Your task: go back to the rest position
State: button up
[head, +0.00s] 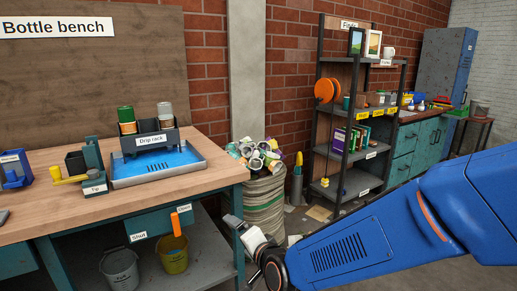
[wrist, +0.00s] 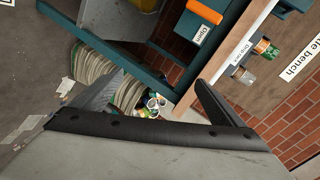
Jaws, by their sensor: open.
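My gripper (head: 262,242) is at the lower middle of the head view, at the end of my blue arm, in front of the round bin of cans. In the wrist view its two dark fingers stand wide apart (wrist: 160,92), with nothing between them. The bottle bench (head: 70,168) is to its left in the head view. A drip rack (head: 150,137) on the bench holds a green-and-brown container (head: 126,119) and a grey-topped one (head: 165,115).
A round bin (head: 264,200) heaped with cans stands right of the bench. Buckets (head: 120,268) sit on the bench's lower shelf. A dark shelf unit (head: 350,124) stands behind my arm. Teal cabinets (head: 416,150) are further right. Some floor shows between the bin and shelf.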

jog(key=s+d+r+n+g+h, duration=0.2)
jog(key=d+n, duration=0.1)
jog(key=d, duration=0.8)
jog(key=s+d+n+g+h, duration=0.4)
jog(key=s+d+g+h, duration=0.1)
jog(key=s+d, duration=1.6)
jog(key=shift+s+d+r+n, duration=0.15)
jog(key=shift+d+r+n, duration=0.3)
jog(key=shift+d, duration=0.75)
